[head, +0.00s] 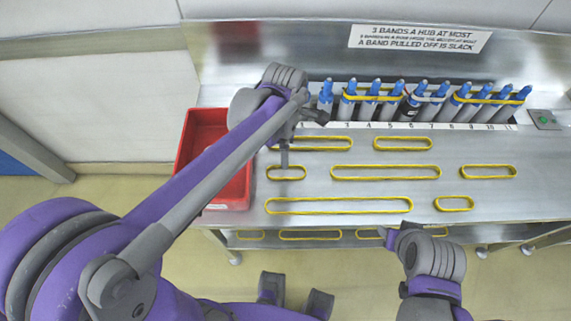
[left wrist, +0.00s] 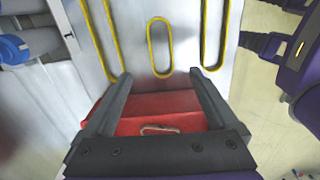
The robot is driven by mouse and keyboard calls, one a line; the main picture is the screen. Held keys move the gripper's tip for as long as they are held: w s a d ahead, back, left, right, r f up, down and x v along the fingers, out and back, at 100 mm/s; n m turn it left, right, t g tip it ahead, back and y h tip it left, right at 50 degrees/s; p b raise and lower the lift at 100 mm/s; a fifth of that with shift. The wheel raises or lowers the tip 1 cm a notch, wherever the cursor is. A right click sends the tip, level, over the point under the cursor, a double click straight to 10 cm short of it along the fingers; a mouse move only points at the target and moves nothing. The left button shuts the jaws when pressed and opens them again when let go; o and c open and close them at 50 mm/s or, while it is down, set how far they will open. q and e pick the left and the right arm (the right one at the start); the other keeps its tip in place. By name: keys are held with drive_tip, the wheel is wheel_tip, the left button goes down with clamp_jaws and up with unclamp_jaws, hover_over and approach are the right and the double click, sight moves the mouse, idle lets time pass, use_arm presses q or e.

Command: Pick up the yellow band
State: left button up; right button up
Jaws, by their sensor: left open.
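Several yellow bands lie flat on the steel table (head: 390,155). A short yellow band (head: 300,173) lies near the table's left side, close to the red bin. My left gripper (head: 284,158) is over this short band and hides part of it. In the left wrist view the fingers (left wrist: 160,75) are spread and empty, and the short band (left wrist: 159,47) lies just beyond the tips, between their lines. Longer bands lie on both sides of it. Other bands include a long one (head: 338,212) in front. My right gripper (head: 392,236) is by the table's front edge; its jaws are unclear.
A red bin (head: 190,150) stands at the table's left and also shows in the left wrist view (left wrist: 160,104). A row of blue-tipped posts (head: 375,88), some with yellow bands around them, stands along the back. A sign (head: 420,38) is on the back wall.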

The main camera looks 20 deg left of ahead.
use_arm(q)
hover_over(286, 174)
wheel_tip(286, 174, down, 5)
drive_tip(key=shift+w+d+f, duration=0.1)
drive_tip(key=shift+w, duration=0.05)
wheel_tip(286, 174, down, 6)
drive_tip(key=shift+r+b, duration=0.15)
drive_tip(key=shift+b, duration=0.2)
drive_tip(key=c, duration=1.4)
drive_tip(key=shift+r, duration=0.1)
wheel_tip(286, 174, up, 10)
drive_tip(key=shift+p, duration=0.4)
